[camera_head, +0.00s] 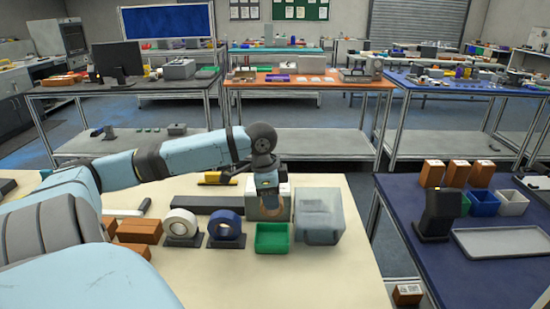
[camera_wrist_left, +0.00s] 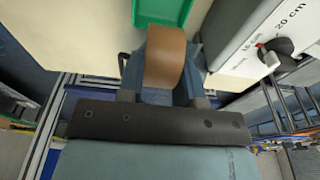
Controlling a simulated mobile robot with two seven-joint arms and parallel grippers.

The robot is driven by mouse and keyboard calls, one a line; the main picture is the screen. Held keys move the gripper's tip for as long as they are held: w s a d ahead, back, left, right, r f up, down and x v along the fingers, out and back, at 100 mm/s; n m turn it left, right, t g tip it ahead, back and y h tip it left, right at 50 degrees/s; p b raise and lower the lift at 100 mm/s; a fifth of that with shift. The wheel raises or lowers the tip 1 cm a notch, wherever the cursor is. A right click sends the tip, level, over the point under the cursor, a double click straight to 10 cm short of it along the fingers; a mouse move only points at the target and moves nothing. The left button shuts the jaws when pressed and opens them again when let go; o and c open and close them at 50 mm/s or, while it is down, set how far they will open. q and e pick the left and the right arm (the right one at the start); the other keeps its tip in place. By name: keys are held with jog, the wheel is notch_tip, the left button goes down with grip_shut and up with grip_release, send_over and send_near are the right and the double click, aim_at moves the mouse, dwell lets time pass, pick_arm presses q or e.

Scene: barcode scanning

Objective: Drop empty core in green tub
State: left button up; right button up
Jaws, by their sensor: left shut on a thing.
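My left gripper (camera_head: 268,196) is shut on the empty core (camera_head: 277,208), a brown cardboard ring. In the left wrist view the core (camera_wrist_left: 165,58) shows upright between the fingers, its curved outer side facing the camera. The green tub (camera_head: 272,247) stands on the cream table, just below the gripper and core in the head view. Part of the tub (camera_wrist_left: 162,12) shows at the top edge of the left wrist view, beyond the core. The core looks held above table level, apart from the tub's floor. My right gripper is not in view.
A pale box-like device (camera_head: 250,208) with a centimetre scale stands close behind the gripper. A translucent box (camera_head: 320,222) is right of the tub. White tape (camera_head: 180,222) and blue tape (camera_head: 225,228) stand left of it. The table front is clear.

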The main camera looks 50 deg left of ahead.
pick_arm(q)
jog(key=shift+f, duration=4.95)
jog(key=o, duration=0.6)
